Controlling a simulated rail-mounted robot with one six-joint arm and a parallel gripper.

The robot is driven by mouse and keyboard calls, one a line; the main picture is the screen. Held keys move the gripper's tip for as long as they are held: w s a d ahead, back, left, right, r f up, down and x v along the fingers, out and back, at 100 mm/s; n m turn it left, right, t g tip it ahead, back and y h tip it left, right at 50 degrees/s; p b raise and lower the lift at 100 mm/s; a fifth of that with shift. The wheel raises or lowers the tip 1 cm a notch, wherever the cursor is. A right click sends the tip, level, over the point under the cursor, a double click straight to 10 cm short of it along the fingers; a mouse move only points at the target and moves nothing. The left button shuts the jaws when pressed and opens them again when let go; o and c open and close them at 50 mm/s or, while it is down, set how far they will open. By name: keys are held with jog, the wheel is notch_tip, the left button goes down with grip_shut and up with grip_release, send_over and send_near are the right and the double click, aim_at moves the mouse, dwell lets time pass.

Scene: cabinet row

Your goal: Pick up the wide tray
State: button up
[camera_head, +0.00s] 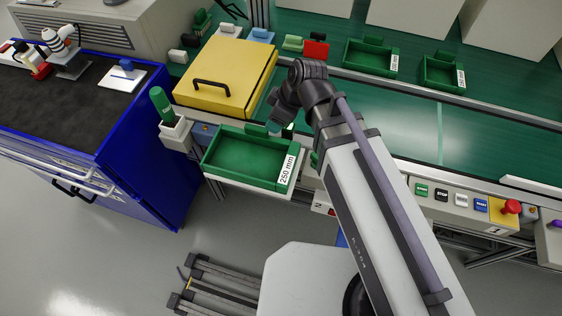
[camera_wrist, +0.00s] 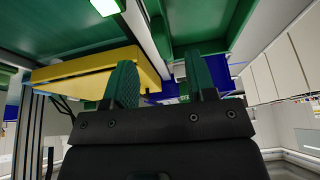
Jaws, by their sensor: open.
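The widest green tray (camera_head: 250,158), labelled 250 mm, rests empty on a light ledge in front of the conveyor in the head view. A small green block-like grip stands on its back edge. My gripper (camera_wrist: 162,82) is open in the wrist view, its two green fingers apart with nothing held between them. In the head view my wrist hangs just behind and above the tray's back right corner, and it mostly hides the fingers. I cannot tell whether they touch the tray. Green surfaces fill the top of the wrist view; I cannot tell which is the tray.
A yellow box (camera_head: 225,75) with a black handle stands behind the tray. Two smaller green trays, one at centre (camera_head: 370,60) and one at right (camera_head: 443,73), sit on the far belt. A blue cabinet (camera_head: 150,150) is at left. A button panel (camera_head: 455,200) is at right.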

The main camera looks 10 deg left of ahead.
aim_at(263, 135)
jog(key=shift+n, duration=0.3)
jog(key=b+x, duration=0.2)
jog(key=x, duration=0.1)
jog(key=b+x, duration=0.3)
jog(key=shift+w+a+f+b, duration=0.1)
jog(key=shift+a+b, duration=0.25)
jog(key=b+x, duration=0.4)
jog(key=x, duration=0.1)
jog(key=shift+w+d+b, duration=0.1)
jog(key=shift+d+b, duration=0.2)
jog(key=shift+b, duration=0.05)
jog(key=shift+a+f, duration=0.1)
jog(key=shift+a, duration=0.05)
jog(key=shift+r, duration=0.2)
grip_shut()
